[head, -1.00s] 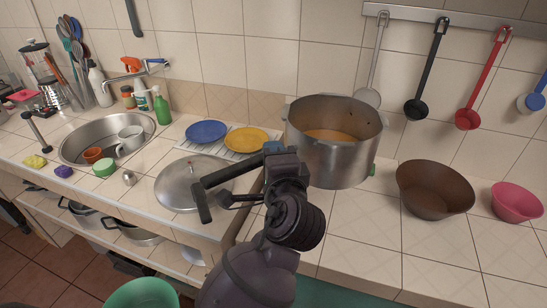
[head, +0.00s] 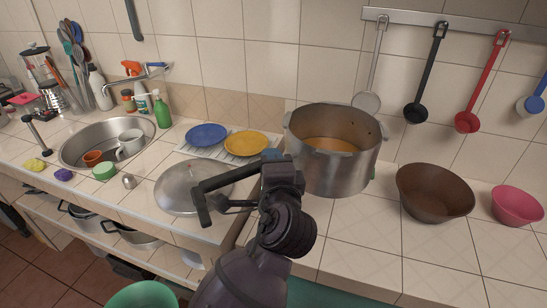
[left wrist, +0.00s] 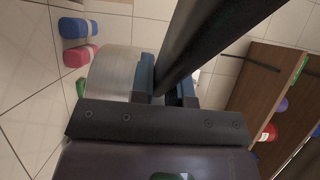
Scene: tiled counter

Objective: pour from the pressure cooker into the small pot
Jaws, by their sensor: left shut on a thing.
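The pressure cooker (head: 355,165) is the large steel vessel with orange contents right of centre in the head view. It looks nearly upright; I cannot tell whether its base touches the counter. My left gripper (head: 277,168) is at its lower left, shut on a long black handle (head: 228,178) that sticks out to the left. The join of handle and cooker is hidden. In the left wrist view the handle (left wrist: 205,45) runs between the blue fingertips (left wrist: 167,88), beside the steel wall (left wrist: 113,72). I cannot tell which vessel is the small pot. My right gripper is out of view.
A brown bowl (head: 435,192) and a pink bowl (head: 517,204) stand right of the cooker. A steel lid (head: 180,195), a blue plate (head: 207,134) and a yellow plate (head: 246,143) lie to its left. Metal pots (head: 140,238) sit on the lower shelf. Front counter tiles are clear.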

